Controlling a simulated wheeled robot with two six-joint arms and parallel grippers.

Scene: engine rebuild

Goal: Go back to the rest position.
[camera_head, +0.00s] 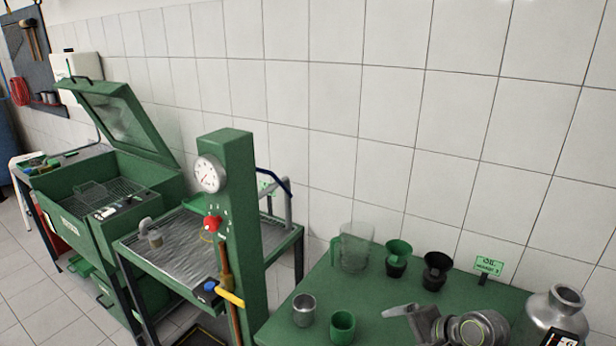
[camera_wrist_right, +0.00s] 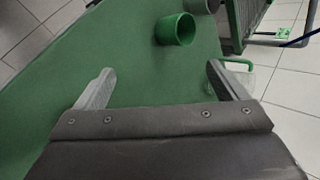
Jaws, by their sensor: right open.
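My right gripper (camera_wrist_right: 160,75) is open and empty in the right wrist view, its two grey fingers spread over the bare green table top (camera_wrist_right: 130,50). In the head view my right gripper (camera_head: 402,314) is low over the green table (camera_head: 290,325), to the right of the green cup (camera_head: 342,326). My left gripper is not in view.
On the table stand a metal cup (camera_head: 303,309), a clear jug (camera_head: 355,248), a green funnel cup (camera_head: 398,257), a black one (camera_head: 436,270), an oil sign (camera_head: 489,266) and a metal can (camera_head: 557,312). A green gauge post (camera_head: 238,165) rises left of the table.

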